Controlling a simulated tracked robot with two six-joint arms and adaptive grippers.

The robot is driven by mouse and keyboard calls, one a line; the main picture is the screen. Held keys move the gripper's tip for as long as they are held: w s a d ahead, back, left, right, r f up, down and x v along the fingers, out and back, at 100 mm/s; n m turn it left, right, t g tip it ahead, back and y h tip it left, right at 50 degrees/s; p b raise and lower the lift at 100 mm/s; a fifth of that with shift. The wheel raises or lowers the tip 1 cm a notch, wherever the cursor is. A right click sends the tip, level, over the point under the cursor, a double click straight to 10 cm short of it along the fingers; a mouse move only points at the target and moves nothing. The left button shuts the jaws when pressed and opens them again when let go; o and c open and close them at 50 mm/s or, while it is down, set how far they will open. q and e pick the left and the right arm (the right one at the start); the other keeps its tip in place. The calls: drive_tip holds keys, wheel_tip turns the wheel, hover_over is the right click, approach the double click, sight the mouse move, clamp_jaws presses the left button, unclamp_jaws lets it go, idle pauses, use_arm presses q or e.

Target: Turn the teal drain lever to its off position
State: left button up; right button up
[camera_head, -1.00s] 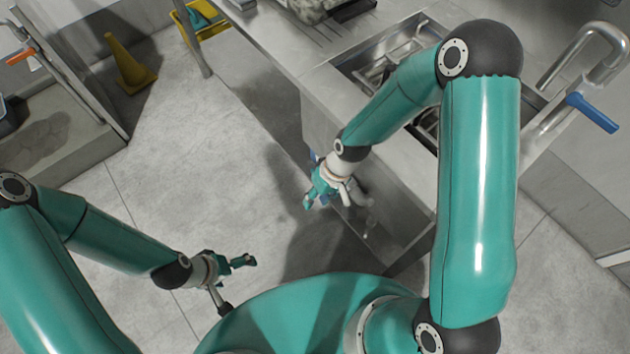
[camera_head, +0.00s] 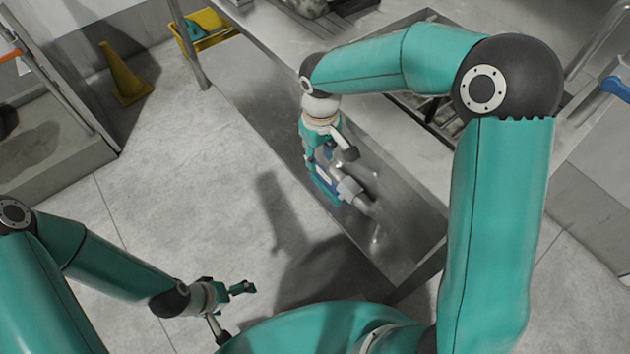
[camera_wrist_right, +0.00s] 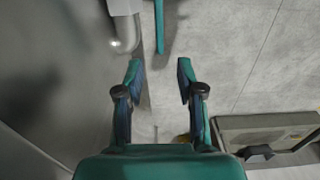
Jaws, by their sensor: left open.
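The teal drain lever (camera_wrist_right: 159,25) shows at the top of the right wrist view, beside a grey drain pipe (camera_wrist_right: 124,32). My right gripper (camera_wrist_right: 160,69) is open and empty, with the lever's near end just beyond the gap between its fingertips. In the head view my right gripper (camera_head: 318,158) points down beside the steel counter, close to the drain valve (camera_head: 350,190). The gripper and valve overlap there, so I cannot tell whether they touch. My left gripper (camera_head: 240,289) is open and empty over the floor, away from the valve.
The steel counter (camera_head: 262,50) with its sink stands at the back, its side panel next to the valve. A yellow cone (camera_head: 124,75) and a yellow bin (camera_head: 212,30) stand at the upper left. The floor at centre left is clear.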

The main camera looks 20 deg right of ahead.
sight(319, 182)
wheel_tip(319, 182, down, 10)
drive_tip(key=shift+f+b, duration=0.1)
drive_tip(key=shift+b, duration=0.65)
clamp_jaws()
